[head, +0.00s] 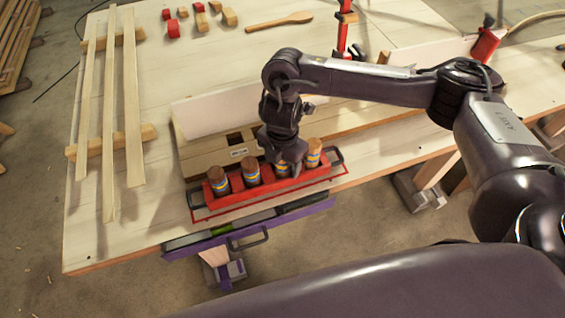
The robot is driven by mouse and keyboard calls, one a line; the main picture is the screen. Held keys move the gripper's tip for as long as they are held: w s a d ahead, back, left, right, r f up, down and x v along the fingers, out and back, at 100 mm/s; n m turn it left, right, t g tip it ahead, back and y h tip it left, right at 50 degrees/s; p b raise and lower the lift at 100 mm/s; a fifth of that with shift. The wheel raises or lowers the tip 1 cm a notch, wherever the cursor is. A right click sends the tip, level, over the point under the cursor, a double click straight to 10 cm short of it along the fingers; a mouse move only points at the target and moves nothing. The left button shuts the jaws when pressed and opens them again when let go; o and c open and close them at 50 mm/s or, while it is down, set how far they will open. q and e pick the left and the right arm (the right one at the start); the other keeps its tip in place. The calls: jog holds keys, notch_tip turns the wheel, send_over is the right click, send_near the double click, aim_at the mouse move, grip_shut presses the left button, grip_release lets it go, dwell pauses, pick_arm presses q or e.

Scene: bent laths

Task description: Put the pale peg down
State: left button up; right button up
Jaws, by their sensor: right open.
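A red tray (262,189) with handles at its ends stands near the front edge of the table and holds several upright banded pegs in a row. The peg at the right end (314,152) looks the palest; the peg at the left end (218,181) and the one beside it (251,172) are darker brown. My right gripper (290,172) points down at the tray, open, just left of the palest peg. Its fingers partly cover another peg (282,171), and I cannot tell whether they touch it. My left gripper is out of view.
A wooden box (218,155) with dark openings stands behind the tray. Long laths (108,120) lie across wooden supports at left. Bare tabletop (215,70) lies between.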

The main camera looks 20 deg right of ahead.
jog(key=c, duration=1.2)
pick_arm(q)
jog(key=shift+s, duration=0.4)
pick_arm(e)
jog(key=shift+o, duration=0.2)
jog(key=shift+r, duration=0.1)
pick_arm(q)
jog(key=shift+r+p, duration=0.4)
jog(key=shift+p, duration=0.05)
pick_arm(e)
notch_tip(320, 180, up, 20)
